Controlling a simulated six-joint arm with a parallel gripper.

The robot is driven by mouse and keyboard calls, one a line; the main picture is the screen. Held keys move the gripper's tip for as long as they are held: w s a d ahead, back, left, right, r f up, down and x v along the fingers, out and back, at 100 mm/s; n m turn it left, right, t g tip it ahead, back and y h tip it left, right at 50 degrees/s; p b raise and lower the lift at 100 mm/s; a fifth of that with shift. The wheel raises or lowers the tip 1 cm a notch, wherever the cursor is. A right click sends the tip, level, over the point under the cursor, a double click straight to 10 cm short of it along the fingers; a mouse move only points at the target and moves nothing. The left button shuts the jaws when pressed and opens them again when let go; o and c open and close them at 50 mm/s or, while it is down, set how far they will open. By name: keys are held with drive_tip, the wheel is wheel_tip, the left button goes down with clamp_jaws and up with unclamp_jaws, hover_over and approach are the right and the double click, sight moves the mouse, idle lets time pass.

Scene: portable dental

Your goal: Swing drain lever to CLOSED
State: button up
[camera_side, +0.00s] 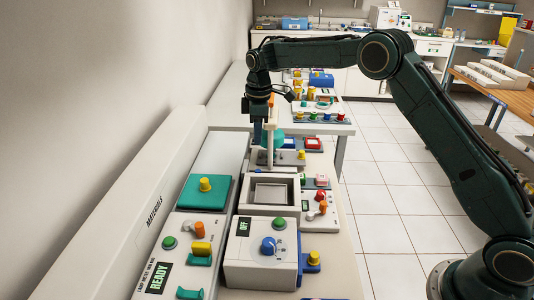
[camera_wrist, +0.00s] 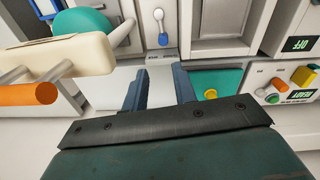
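A small lever with a pale round pivot and a blue end (camera_wrist: 163,40) sits on a light plate at the top middle of the wrist view. It appears to be the drain lever. A label on the plate's edge is too small to read. In the side view the lever seems to belong to the grey unit (camera_side: 287,158) beyond the square basin (camera_side: 270,210). My gripper (camera_wrist: 160,76) is open and empty, its two dark blue fingers apart and short of the lever in the picture. In the side view my gripper (camera_side: 258,138) hangs upright just left of a beige post.
The beige arm (camera_wrist: 62,58) with an orange rod (camera_wrist: 28,94) is close to my gripper's left in the wrist view. A teal pad (camera_side: 204,195) with a yellow knob, the OFF unit (camera_side: 258,262) and the READY panel (camera_side: 172,262) stand nearer. A wall borders the left.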

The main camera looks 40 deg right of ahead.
drive_tip(key=shift+s+d+f+m+t, duration=0.1)
drive_tip(key=shift+s+m+t, duration=0.7)
drive_tip(key=shift+m, duration=0.9)
drive_tip(key=shift+s+a+f+m+t, duration=0.1)
drive_tip(key=shift+s+m+t, duration=0.35)
drive_tip(key=shift+s+m, duration=0.95)
drive_tip(key=shift+s+d+f+m+t, duration=0.1)
drive_tip(key=shift+s+m+t, duration=0.5)
drive_tip(key=shift+m, duration=1.4)
drive_tip(key=shift+w, duration=0.15)
drive_tip(key=r+m+g, duration=0.2)
drive_tip(key=m+g, duration=0.2)
drive_tip(key=m, duration=1.3)
hover_over(259, 170)
drive_tip(key=shift+f, duration=0.2)
drive_tip(key=shift+f, duration=0.1)
wheel_tip(259, 170, down, 14)
drive_tip(key=shift+r, duration=0.15)
